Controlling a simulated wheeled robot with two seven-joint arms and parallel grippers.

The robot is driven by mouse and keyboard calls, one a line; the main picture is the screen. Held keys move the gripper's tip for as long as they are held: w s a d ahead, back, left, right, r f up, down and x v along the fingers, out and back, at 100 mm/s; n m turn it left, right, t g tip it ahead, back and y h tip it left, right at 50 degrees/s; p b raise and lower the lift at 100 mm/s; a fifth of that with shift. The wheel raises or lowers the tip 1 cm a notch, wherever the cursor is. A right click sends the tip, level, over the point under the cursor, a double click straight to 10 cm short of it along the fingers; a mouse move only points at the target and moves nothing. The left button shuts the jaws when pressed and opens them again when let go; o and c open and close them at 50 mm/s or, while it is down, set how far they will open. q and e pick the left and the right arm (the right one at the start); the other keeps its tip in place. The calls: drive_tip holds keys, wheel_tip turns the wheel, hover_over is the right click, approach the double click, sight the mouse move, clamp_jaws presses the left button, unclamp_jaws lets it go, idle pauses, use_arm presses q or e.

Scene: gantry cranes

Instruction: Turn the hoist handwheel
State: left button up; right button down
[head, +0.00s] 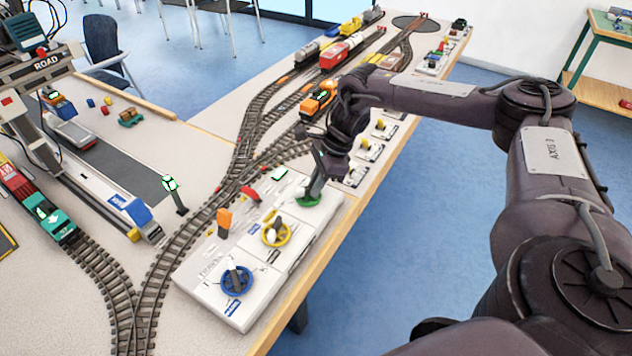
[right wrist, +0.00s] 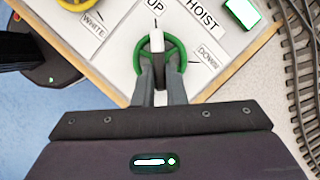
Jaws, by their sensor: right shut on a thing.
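The hoist handwheel is a green wheel (right wrist: 160,56) on a white control panel (head: 215,293). In the right wrist view the panel reads "HOIST", "UP" and "DOWN" around it. The green wheel also shows in the head view (head: 308,200), partly covered by my right gripper (head: 317,190). That gripper comes down on the wheel from above, its two fingers (right wrist: 160,76) closed on the wheel's middle part. The fingers hide the near part of the wheel. My left gripper is not in view.
A yellow wheel (head: 276,232) and a blue wheel (head: 237,280) sit on the same panel, with an orange lever (head: 224,220) nearby. Tracks with an orange locomotive (head: 318,101) run behind. A road crane (head: 45,62) stands at left. Open floor lies right of the table.

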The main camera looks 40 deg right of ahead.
drive_tip(key=m, duration=0.1)
drive_tip(key=m+t+p, duration=0.1)
drive_tip(key=shift+s+a+m, duration=0.1)
drive_tip(key=shift+s+m, duration=0.2)
drive_tip(key=m, duration=0.1)
drive_tip(key=m+h+p, duration=0.1)
drive_tip(key=shift+s+a+m+t, duration=0.15)
drive_tip(key=shift+m+t, duration=0.25)
drive_tip(key=m, duration=0.2)
drive_tip(key=m+t+h+p, duration=0.1)
drive_tip(key=m, duration=0.1)
drive_tip(key=shift+s+a+r, duration=0.1)
drive_tip(key=shift+s+a, duration=0.1)
drive_tip(key=shift+a, duration=0.2)
drive_tip(key=shift+a+m+h+p, duration=0.2)
drive_tip(key=shift+m+h+p, duration=0.55)
drive_tip(key=shift+m, duration=0.95)
drive_tip(key=c, duration=1.5)
unclamp_jaws()
